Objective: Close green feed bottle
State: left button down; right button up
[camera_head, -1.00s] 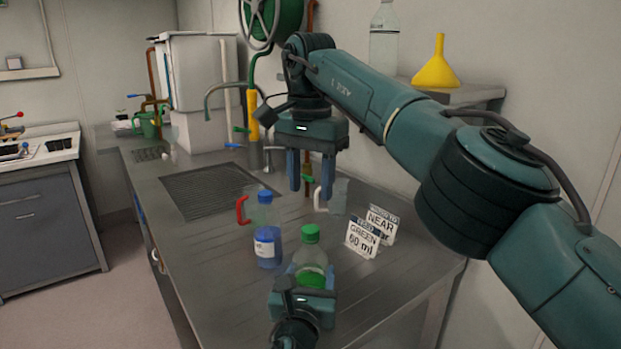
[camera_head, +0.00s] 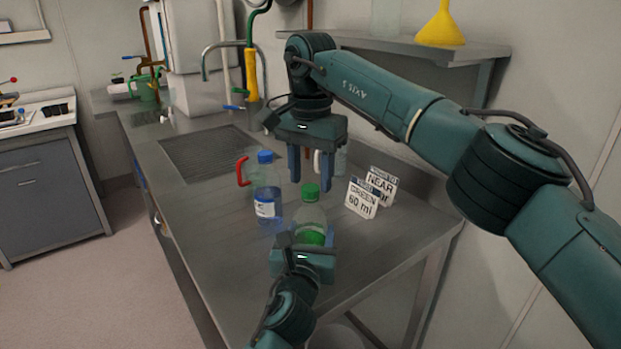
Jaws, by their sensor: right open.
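The green feed bottle (camera_head: 311,213) is clear with green liquid at its bottom and stands upright on the steel bench. Its green cap (camera_head: 310,192) sits at the top of the neck; whether it is tight cannot be told. My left gripper (camera_head: 306,240) comes from below, with blue fingers at both sides of the bottle's lower body, seemingly shut on it. My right gripper (camera_head: 310,184) points down, open and empty, with its fingertips near cap height in the picture. The cap shows between and just below them; the exact gap in depth is unclear.
A blue-capped bottle (camera_head: 266,192) stands close left of the green one, before a red-handled jug (camera_head: 243,171). Label cards (camera_head: 363,199) stand to the right. A shelf (camera_head: 440,52) with a yellow funnel (camera_head: 441,24) is behind. The bench front (camera_head: 235,265) is clear.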

jog(key=shift+f, duration=0.8)
